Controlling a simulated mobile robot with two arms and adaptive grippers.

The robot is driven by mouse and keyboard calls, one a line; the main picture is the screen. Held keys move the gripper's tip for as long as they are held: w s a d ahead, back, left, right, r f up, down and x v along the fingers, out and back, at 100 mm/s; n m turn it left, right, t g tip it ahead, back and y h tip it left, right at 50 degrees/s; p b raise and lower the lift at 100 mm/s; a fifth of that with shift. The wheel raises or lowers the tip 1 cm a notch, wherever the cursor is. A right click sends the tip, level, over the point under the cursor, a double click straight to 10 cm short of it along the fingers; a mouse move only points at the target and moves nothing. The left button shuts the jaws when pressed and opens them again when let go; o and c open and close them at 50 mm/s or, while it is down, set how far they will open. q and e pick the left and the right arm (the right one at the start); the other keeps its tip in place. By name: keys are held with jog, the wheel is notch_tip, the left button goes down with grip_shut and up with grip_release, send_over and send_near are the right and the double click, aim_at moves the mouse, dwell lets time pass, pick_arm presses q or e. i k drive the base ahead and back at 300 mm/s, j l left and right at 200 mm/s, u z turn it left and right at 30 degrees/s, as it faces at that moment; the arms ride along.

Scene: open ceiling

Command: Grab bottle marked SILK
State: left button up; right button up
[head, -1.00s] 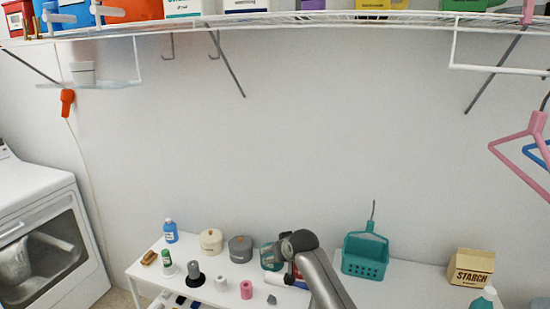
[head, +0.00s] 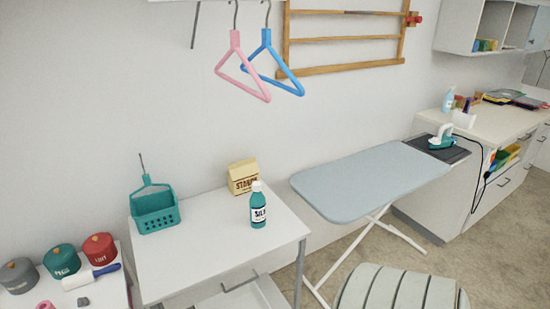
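The SILK bottle (head: 258,206) is teal with a white cap and a dark label with white letters. It stands upright near the right edge of a white table (head: 180,262) in the head view. A beige STARCH box (head: 242,178) stands just behind it to the left. Neither of my grippers shows in this view, and nothing touches the bottle.
A teal basket (head: 156,213) stands on the table's left part. Grey, teal and red canisters (head: 98,250) and a lint roller sit on a lower-left table. An ironing board (head: 370,180) is at the right, a ribbed pale hamper (head: 400,290) in front. Hangers hang above.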

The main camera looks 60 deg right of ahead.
aim_at(257, 204)
jog(key=i+l+z, duration=0.2)
jog(key=z, duration=1.55)
